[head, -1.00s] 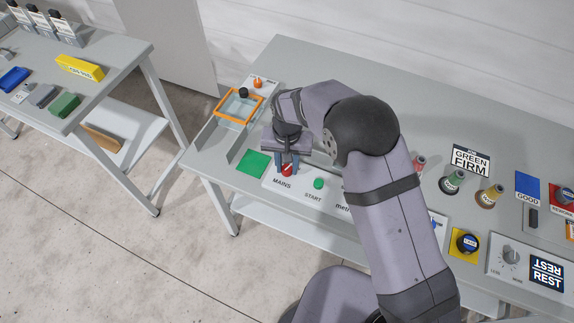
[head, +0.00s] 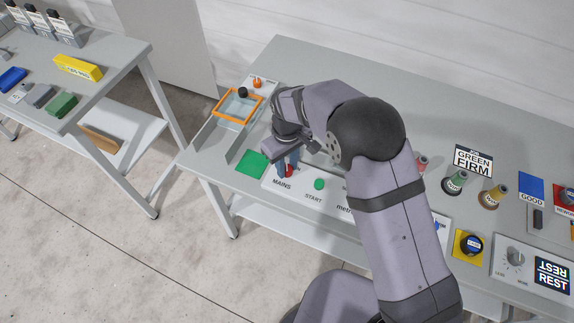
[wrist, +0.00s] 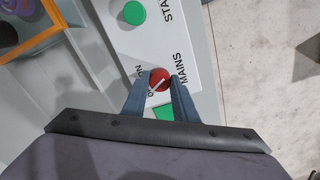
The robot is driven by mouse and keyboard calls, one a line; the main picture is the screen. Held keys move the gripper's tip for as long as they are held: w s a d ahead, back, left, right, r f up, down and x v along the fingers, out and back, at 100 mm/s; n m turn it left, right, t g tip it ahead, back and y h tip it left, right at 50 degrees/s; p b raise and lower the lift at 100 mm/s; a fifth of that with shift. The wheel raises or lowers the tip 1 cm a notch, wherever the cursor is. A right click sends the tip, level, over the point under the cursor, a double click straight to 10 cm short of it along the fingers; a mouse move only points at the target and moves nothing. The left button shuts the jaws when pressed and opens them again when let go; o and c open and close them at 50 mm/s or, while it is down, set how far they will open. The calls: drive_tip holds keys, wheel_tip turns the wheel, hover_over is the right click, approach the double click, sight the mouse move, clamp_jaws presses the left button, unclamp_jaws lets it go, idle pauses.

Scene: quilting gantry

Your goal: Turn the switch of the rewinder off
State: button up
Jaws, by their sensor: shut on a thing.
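The switch is a red round knob (wrist: 159,79) with a white pointer line, on a white panel (wrist: 192,68) beside the word MAINS. ON is printed near it; a second label beside it is partly covered. The pointer line slants toward that second label. My gripper (wrist: 159,84) is shut on the knob, one finger on each side. In the head view the red knob (head: 289,172) shows only partly under my gripper (head: 287,167). The word REWINDER is not readable in either view.
A green START button (head: 319,184) sits right of the knob on the same panel. A green square (head: 251,165) lies to its left. An orange-rimmed tray (head: 222,119) stands behind. Several spools and another dial (head: 515,257) are farther right.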

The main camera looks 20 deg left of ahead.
sight(287, 168)
drive_tip(key=shift+w+a+r+n, duration=0.1)
drive_tip(key=shift+n, duration=0.2)
drive_tip(key=o, duration=1.1)
drive_tip(key=shift+c, duration=0.2)
drive_tip(key=shift+r+b, duration=1.05)
drive_tip(key=shift+r, duration=2.6)
